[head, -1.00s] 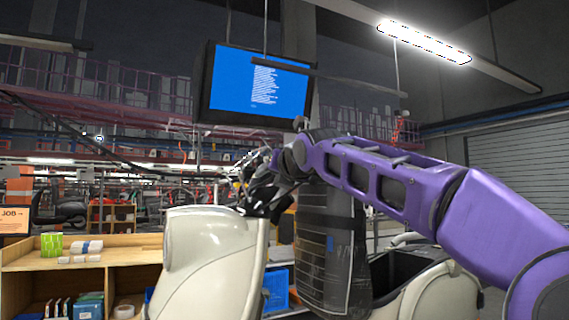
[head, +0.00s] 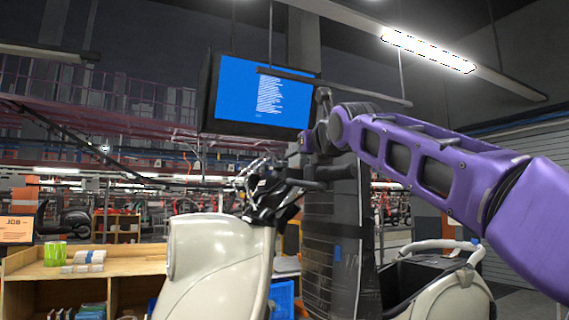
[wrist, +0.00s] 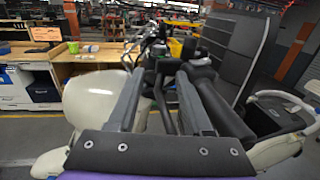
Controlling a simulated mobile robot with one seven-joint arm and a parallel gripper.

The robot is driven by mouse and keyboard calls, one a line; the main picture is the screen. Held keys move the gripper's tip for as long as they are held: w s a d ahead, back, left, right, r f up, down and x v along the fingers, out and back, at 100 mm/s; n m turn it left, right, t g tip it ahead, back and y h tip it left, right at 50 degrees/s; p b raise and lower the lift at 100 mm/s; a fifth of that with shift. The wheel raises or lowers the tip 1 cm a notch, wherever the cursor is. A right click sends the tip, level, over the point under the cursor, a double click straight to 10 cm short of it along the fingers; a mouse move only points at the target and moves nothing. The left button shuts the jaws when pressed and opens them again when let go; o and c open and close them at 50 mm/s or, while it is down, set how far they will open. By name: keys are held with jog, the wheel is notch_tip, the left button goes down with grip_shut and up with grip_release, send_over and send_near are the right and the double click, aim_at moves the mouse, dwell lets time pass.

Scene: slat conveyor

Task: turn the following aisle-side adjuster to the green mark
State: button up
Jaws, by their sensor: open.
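A cream scooter front (head: 215,260) stands in the middle of the head view, with dark handlebar parts (head: 268,190) on top. The same cream body (wrist: 92,98) is at the left in the wrist view. My gripper (wrist: 160,82) is open there, its two long grey fingers apart over dark bars and grips (wrist: 196,66), with no thing visibly held. In the head view my purple arm reaches in from the right, and its wrist end is near the handlebar. I cannot make out an adjuster or a green mark in either view.
A dark padded post (head: 332,245) stands right behind the handlebar. A second cream scooter body (head: 440,285) is at right. A wooden bench (head: 120,268) with small goods is at left. A blue screen (head: 262,92) hangs above. Open floor (wrist: 30,128) shows at left in the wrist view.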

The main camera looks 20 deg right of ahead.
aim_at(285, 167)
jog(key=w+p, duration=0.1)
jog(key=w, duration=0.2)
jog(key=w+d+p, duration=0.1)
jog(key=w+p, duration=0.1)
jog(key=w, duration=0.1)
jog(key=w+p, duration=0.1)
jog(key=w, duration=0.3)
jog(key=shift+w+d+r, duration=0.1)
jog(key=shift+d+r, duration=0.05)
jog(key=shift+d, duration=0.05)
jog(key=shift+w+d+p, duration=0.15)
jog(key=shift+w+p, duration=0.4)
jog(key=shift+w, duration=0.45)
jog(key=shift+w+d+p, duration=0.15)
jog(key=shift+w+p, duration=0.35)
jog(key=shift+w, duration=0.5)
grip_shut()
